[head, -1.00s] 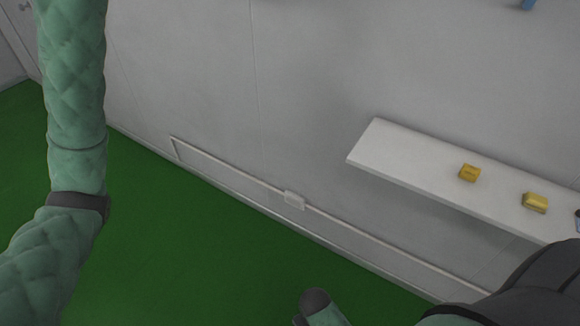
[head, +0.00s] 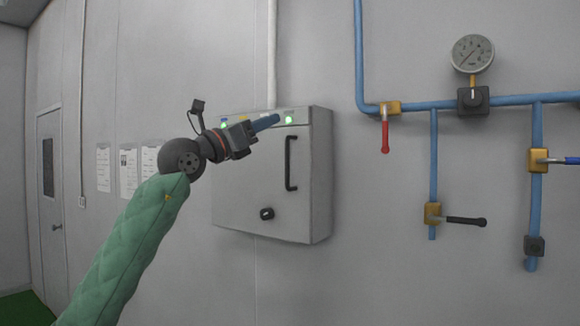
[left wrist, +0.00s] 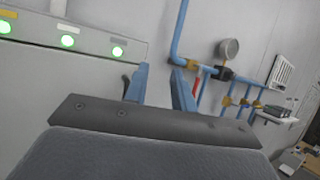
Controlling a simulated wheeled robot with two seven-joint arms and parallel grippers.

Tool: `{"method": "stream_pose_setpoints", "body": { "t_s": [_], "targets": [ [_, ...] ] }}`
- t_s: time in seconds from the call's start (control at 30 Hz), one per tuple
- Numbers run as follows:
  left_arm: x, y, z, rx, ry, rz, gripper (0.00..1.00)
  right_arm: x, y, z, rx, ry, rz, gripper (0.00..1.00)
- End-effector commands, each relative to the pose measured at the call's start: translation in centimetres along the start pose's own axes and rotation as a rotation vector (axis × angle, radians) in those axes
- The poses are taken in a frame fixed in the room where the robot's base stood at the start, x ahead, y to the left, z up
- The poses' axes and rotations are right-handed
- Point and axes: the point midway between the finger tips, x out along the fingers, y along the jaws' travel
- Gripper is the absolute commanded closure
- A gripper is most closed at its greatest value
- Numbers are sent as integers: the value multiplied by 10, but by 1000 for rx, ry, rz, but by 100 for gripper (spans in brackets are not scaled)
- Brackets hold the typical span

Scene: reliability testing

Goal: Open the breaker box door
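The grey breaker box (head: 321,180) hangs on the wall, and its door (head: 250,185) is closed. A dark piece, perhaps the handle (left wrist: 126,82), shows beside the left finger. My right gripper is not in view.
Green lights (head: 289,119) line the box's top strip. Right of the box are blue pipes (head: 410,106) with a red-handled valve (head: 385,135), a black-handled valve (head: 463,221) and a gauge (head: 472,53). A door (head: 50,200) is at far left. The wall below the box is clear.

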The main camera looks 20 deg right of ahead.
Motion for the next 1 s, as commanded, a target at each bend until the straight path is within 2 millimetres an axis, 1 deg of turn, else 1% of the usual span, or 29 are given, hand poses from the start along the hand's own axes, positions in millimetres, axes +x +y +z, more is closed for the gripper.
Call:
{"method": "stream_pose_setpoints", "body": {
  "t_s": [0.03, 0.1, 0.2, 0.3, 0.4, 0.57, 0.67, 1.0],
  "targets": [
    [0, 10, -15, 26, 75, 36, 74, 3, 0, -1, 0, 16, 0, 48],
    [-3, 20, -34, 57, 176, 81, 74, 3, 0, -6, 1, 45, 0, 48],
    [-9, 29, -55, 80, 295, 130, 74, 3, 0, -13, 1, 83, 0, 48],
    [-15, 34, -70, 76, 379, 152, 74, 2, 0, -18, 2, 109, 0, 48],
    [-19, 35, -78, 67, 426, 160, 74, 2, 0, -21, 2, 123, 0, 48],
    [-16, 36, -81, 57, 439, 163, 74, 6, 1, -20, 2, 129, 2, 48],
    [-8, 36, -83, 57, 438, 162, 74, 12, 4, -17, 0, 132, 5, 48],
    [26, 43, -98, 56, 438, 161, 74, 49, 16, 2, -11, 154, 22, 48]
  ]
}}
